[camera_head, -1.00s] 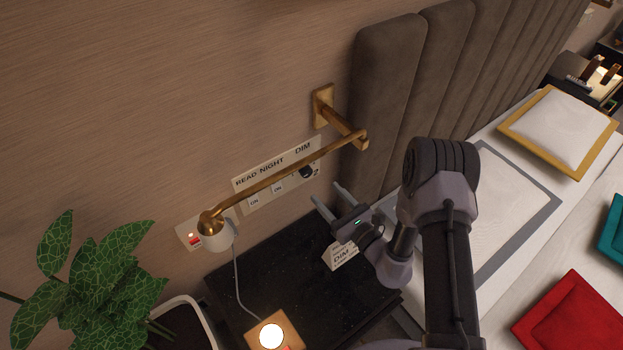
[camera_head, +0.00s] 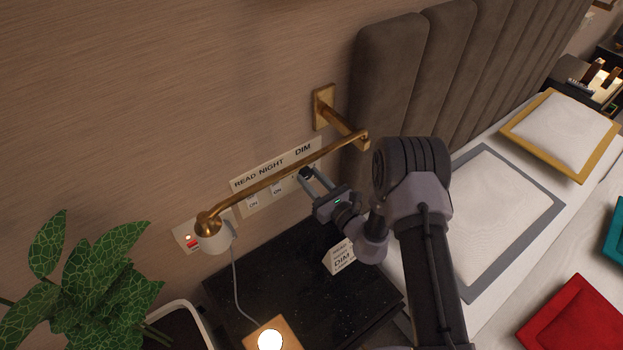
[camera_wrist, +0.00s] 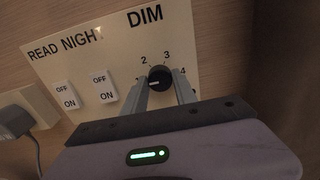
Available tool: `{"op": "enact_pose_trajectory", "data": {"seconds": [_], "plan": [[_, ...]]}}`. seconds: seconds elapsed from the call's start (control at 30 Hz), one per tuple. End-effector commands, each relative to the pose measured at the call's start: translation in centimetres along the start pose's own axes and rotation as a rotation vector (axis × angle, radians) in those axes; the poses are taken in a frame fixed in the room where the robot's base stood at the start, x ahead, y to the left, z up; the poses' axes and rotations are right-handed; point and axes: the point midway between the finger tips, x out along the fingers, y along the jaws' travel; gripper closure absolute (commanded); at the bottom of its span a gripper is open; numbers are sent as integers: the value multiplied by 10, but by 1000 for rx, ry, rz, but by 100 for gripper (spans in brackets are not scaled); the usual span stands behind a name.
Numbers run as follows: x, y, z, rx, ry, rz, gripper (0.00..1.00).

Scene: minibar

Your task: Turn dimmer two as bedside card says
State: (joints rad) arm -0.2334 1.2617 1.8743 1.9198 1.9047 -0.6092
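The black round dimmer knob (camera_wrist: 160,78) sits under the word DIM on a cream wall panel (camera_wrist: 110,48), with numbers 1 to 4 around it. A pale mark shows on its left part, near the 1 side. My gripper (camera_wrist: 161,82) is open, its two fingers on either side of the knob; whether they touch it I cannot tell. In the head view my gripper (camera_head: 307,176) reaches the panel (camera_head: 285,162) from the lower right. The bedside card (camera_head: 341,258) stands on the black nightstand (camera_head: 290,270); DIM is readable, its smaller print is not.
Two white switches, under READ (camera_wrist: 64,95) and NIGHT (camera_wrist: 104,86), sit left of the knob. A brass lamp arm (camera_head: 270,182) crosses before the panel. A plug (camera_wrist: 15,120) is left of it. The padded headboard (camera_head: 395,80) is close on the right.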

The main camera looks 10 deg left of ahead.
Motion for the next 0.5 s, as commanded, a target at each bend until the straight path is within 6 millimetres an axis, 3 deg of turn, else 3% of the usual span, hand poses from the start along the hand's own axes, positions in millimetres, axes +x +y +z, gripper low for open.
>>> {"op": "enact_pose_trajectory", "data": {"seconds": [0.5], "plan": [[0, 0, 0, 117, 1, 1, 100]]}}
